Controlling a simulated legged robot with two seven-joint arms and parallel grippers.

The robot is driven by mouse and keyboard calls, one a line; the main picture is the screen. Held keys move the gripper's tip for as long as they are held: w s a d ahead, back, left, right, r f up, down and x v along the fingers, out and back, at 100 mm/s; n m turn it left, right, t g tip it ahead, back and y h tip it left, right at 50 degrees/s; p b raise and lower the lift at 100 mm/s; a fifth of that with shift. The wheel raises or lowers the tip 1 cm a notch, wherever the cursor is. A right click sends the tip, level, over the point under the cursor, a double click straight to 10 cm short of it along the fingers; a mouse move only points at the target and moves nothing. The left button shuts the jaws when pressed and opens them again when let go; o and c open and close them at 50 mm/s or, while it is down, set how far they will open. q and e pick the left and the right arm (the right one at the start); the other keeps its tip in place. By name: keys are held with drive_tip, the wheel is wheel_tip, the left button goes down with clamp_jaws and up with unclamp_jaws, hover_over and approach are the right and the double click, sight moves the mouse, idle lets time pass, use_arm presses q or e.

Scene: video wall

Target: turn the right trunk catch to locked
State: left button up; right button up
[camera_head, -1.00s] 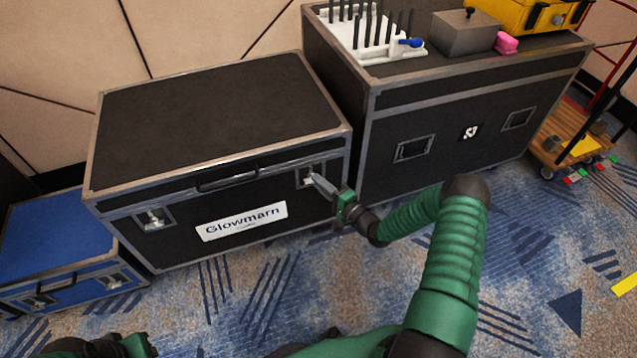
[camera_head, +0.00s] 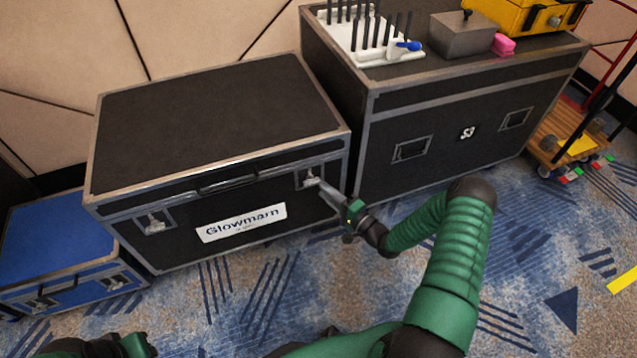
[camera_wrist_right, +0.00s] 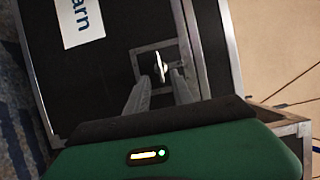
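The black trunk (camera_head: 215,110) with a "Glowmarn" label stands on the carpet. Its right catch (camera_head: 310,179) is a metal piece in a recessed plate on the front, and it also shows in the wrist view (camera_wrist_right: 160,66). The left catch (camera_head: 154,223) is in a matching plate. My right gripper (camera_head: 322,188) is just in front of the right catch. In the wrist view its fingers (camera_wrist_right: 160,82) are apart, with the catch at the gap between their tips; I cannot tell whether they touch it. My left gripper (camera_head: 135,345) is at the bottom left, its fingers unclear.
A taller black case (camera_head: 450,130) stands close on the right, bearing a white rack (camera_head: 370,50), a grey box (camera_head: 463,35) and a yellow case (camera_head: 520,14). A blue trunk (camera_head: 55,235) stands at left. The carpet in front is clear.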

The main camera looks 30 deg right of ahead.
drive_tip(key=s+d+p, duration=0.2)
drive_tip(key=s+p, duration=0.1)
drive_tip(key=s, duration=0.9)
drive_tip(key=shift+s+f, duration=0.3)
drive_tip(key=shift+s, duration=0.05)
